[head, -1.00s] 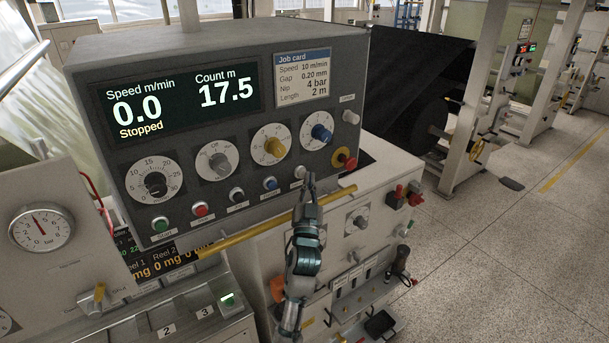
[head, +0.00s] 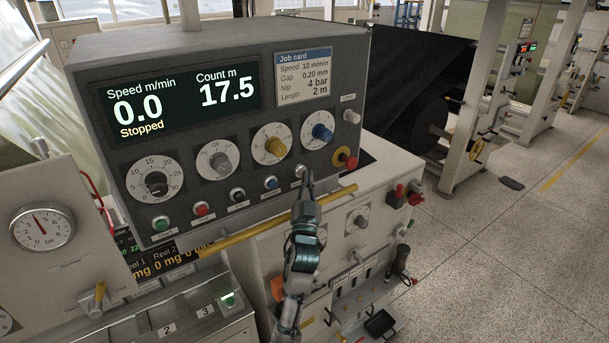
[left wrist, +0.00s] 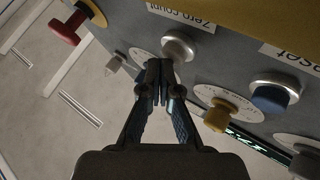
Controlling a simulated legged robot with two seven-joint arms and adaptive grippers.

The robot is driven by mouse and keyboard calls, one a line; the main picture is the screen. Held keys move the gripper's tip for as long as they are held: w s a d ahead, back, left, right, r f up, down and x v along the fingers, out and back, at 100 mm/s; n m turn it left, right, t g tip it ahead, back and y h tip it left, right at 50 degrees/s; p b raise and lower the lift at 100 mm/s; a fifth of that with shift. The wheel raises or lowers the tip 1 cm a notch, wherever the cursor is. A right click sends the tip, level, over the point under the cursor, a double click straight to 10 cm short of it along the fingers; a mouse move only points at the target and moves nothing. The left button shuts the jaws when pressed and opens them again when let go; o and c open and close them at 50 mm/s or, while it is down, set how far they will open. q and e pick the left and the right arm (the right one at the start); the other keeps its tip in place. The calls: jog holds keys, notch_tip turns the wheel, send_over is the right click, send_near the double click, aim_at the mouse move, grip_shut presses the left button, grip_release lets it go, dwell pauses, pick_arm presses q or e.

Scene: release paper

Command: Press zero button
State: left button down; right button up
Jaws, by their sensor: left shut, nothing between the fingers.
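The zero count button (left wrist: 178,46) is a round grey push button with a "Zero count" label (left wrist: 180,15) in the left wrist view. In the head view the zero count button (head: 300,171) is at the right end of the lower button row, and its label is hidden by my gripper. My left gripper (head: 308,176) is shut and empty, its tips right at this button. In the left wrist view the closed fingertips (left wrist: 159,66) are beside the button's edge; I cannot tell whether they touch it. The display (head: 180,100) reads count 17.5 m, speed 0.0, Stopped. My right gripper is not seen.
A blue reset button (head: 270,183) sits just left. A red stop knob on a yellow base (head: 346,158) is to the right, and knobs, including a yellow one (head: 277,146), are above. A yellow bar (head: 240,232) runs below the panel.

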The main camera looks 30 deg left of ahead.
pick_arm(q)
jog(key=shift+a, duration=0.15)
dwell(0.5)
jog(key=shift+s+d, duration=0.3)
jog(key=shift+d, duration=0.5)
jog(key=d, duration=0.1)
jog(key=s+d, duration=0.1)
jog(key=d, duration=0.1)
jog(key=s+d, duration=0.1)
jog(key=shift+d+b, duration=0.35)
jog(key=shift+d, duration=0.05)
jog(key=shift+w+a+f, duration=0.1)
dwell(0.4)
